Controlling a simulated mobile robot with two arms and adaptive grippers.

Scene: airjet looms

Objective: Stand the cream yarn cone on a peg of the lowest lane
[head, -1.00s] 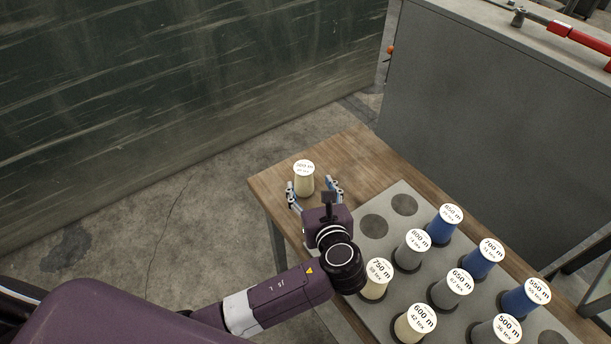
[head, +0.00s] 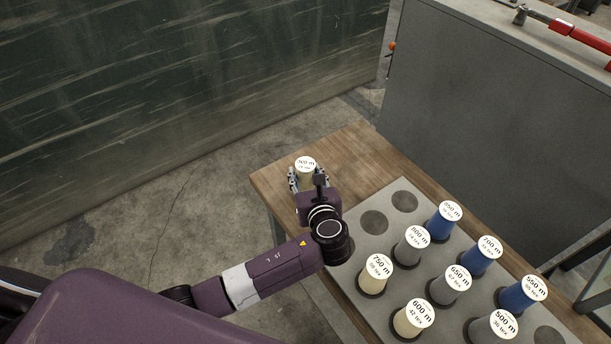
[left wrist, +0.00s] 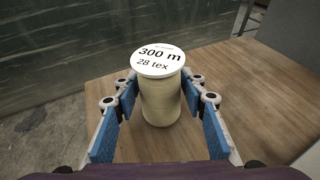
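The cream yarn cone (head: 306,178), with a white top reading "300 m, 28 tex", stands upright on the wooden table near its left corner. It also shows in the left wrist view (left wrist: 162,100). My left gripper (head: 308,181) is open around it, one blue-padded finger on each side. In the left wrist view gaps show between the pads and the cone. The grey peg board (head: 425,288) carries cream, grey and blue cones in rows. Dark round empty places show at its far end (head: 373,222); pegs cannot be made out there. My right gripper is not in view.
The cream 750 m cone (head: 376,273) and the cream 600 m cone (head: 414,318) stand along the board's near side. A grey cabinet (head: 490,130) rises behind the table (head: 350,160). Bare tabletop lies between the held-around cone and the board.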

